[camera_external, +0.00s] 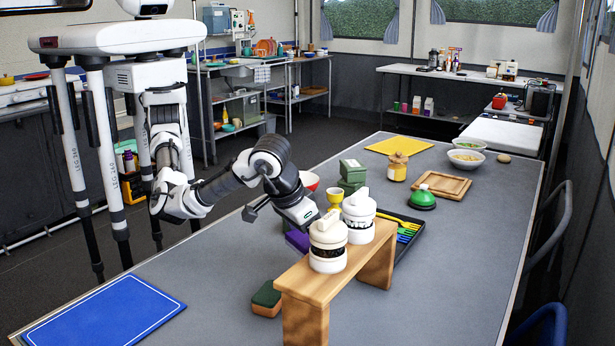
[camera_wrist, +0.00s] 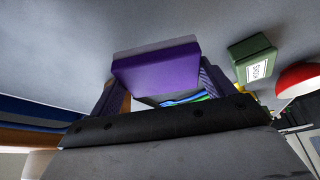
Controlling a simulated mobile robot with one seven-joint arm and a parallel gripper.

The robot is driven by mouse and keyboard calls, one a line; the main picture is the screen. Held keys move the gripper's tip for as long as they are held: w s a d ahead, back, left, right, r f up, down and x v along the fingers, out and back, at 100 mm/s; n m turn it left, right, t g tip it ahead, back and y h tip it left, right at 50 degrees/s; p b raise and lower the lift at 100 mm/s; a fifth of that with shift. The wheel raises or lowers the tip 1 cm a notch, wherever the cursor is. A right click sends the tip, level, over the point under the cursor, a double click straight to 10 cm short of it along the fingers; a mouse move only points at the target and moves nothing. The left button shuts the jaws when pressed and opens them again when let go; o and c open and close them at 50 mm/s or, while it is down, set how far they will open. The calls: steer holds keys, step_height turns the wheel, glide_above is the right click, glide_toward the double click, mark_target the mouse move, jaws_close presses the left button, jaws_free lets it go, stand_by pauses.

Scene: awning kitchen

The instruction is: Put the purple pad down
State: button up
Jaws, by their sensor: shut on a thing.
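The purple pad (camera_wrist: 157,70) is a flat block with a paler layer along one side. It sits between the two fingers of my gripper (camera_wrist: 160,84) in the wrist view, and the gripper is shut on it. In the external view the purple pad (camera_external: 297,241) shows only in part, just behind the wooden stand. My gripper's fingertips there are mostly hidden behind a white jar. I cannot tell whether the pad touches the grey table (camera_external: 215,262).
The wooden stand (camera_external: 308,282) holds two white jars (camera_external: 328,245) close by my gripper. A green and brown sponge (camera_external: 266,299) lies near its left leg. A dark tray with colored cutlery (camera_external: 405,232) is behind the stand. Green boxes (camera_external: 352,172) stand farther back. Bare table lies left of the stand.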

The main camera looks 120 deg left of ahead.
steer(key=shift+f, duration=2.9)
steer(key=shift+f, duration=0.1)
steer(key=o, duration=0.9)
steer(key=v, duration=1.2)
